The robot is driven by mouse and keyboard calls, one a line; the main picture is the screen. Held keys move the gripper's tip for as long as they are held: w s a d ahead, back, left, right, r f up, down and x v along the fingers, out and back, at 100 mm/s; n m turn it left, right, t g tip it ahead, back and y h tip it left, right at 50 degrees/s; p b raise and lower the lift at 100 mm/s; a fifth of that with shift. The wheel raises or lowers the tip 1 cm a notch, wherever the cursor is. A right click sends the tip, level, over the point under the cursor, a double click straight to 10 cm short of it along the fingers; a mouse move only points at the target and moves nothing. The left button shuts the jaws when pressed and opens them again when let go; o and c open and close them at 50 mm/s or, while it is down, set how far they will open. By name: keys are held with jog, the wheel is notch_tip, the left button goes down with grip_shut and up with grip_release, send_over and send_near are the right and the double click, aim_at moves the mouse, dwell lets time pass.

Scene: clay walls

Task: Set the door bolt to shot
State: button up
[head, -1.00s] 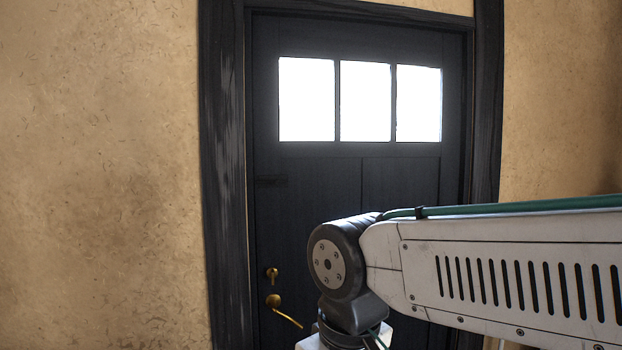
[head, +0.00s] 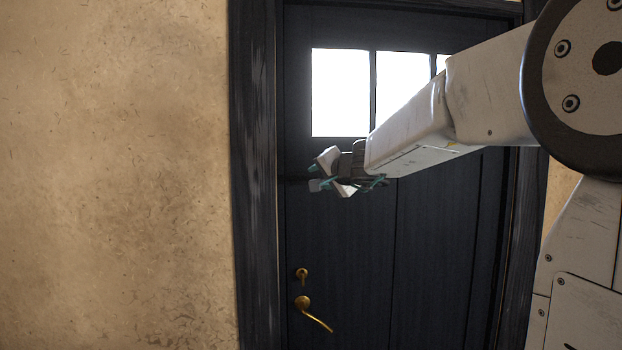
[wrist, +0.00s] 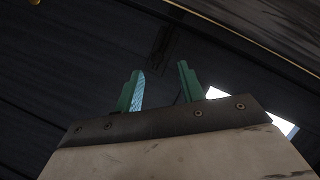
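The dark door bolt (head: 295,181) is on the black door by its left edge, at mid-height. It is hard to make out against the dark wood and partly hidden by my gripper, so I cannot tell its setting. My gripper (head: 317,174) is in front of the door, just right of the bolt and below the window. In the wrist view my gripper (wrist: 160,75) shows two green fingers set apart with nothing between them. A dark piece that looks like the bolt (wrist: 160,43) lies beyond the fingertips, apart from them.
A brass lock (head: 302,274) and a brass lever handle (head: 305,303) are on the door below the bolt. The dark door frame (head: 255,180) stands at the left, with clay wall (head: 115,180) beyond. White window panes (head: 340,92) are above my gripper.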

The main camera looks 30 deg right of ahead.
aim_at(312, 178)
jog(key=shift+m, duration=0.3)
jog(key=x, duration=0.2)
jog(key=d+x, duration=0.1)
jog(key=x, duration=0.5)
jog(key=shift+w+d+r, duration=0.1)
jog(key=shift+d+r, duration=0.05)
